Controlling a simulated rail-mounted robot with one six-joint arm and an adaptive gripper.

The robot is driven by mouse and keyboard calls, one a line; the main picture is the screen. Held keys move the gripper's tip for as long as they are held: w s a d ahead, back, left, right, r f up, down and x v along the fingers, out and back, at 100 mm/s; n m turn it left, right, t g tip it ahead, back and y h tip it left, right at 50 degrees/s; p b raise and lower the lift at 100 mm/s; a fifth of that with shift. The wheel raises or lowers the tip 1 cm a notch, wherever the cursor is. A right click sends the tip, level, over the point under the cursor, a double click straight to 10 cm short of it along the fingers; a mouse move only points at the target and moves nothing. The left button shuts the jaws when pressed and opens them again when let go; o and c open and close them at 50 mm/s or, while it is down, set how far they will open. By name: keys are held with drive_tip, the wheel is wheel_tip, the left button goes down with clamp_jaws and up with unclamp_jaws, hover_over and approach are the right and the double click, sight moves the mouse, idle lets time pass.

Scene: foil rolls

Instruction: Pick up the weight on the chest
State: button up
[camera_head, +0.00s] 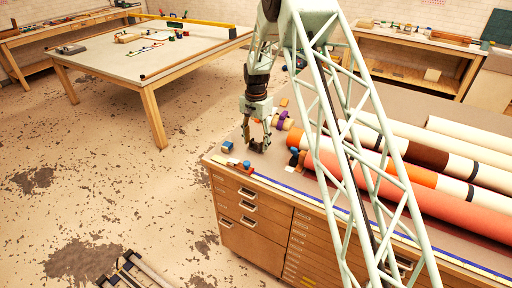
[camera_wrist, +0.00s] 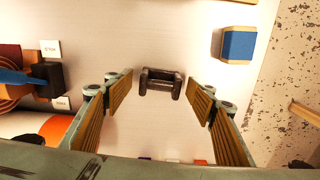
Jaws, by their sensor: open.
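The weight (camera_wrist: 160,83) is a small dark metal piece with two raised ends, lying on the pale top of the chest in the wrist view. My gripper (camera_wrist: 161,100) is open, with one ribbed finger pad on each side of the weight's line and the weight just beyond the fingertips. No contact shows. In the head view my gripper (camera_head: 256,143) points down over the near left corner of the drawer chest (camera_head: 250,205). There the weight cannot be made out clearly from the dark fingers.
A blue block (camera_wrist: 239,44) lies right of the weight, near the chest's edge. Left are small labelled cards (camera_wrist: 50,49) and a dark piece with a blue strap (camera_wrist: 20,77). Long rolls, including a salmon one (camera_head: 415,208), cover the chest's right side. A worktable (camera_head: 165,62) stands behind.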

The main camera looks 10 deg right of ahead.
sight(257, 150)
drive_tip(key=shift+c, duration=0.4)
drive_tip(key=c, duration=1.2)
drive_tip(key=shift+o, duration=0.2)
drive_tip(key=shift+r, duration=0.1)
drive_tip(key=shift+r, duration=1.75)
drive_tip(key=shift+s, duration=1)
drive_tip(key=s, duration=0.4)
drive_tip(key=s+r+b, duration=0.1)
drive_tip(key=s, duration=0.9)
drive_tip(key=shift+d+r+b, duration=0.15)
drive_tip(key=shift+d+b, duration=0.2)
drive_tip(key=shift+b, duration=0.05)
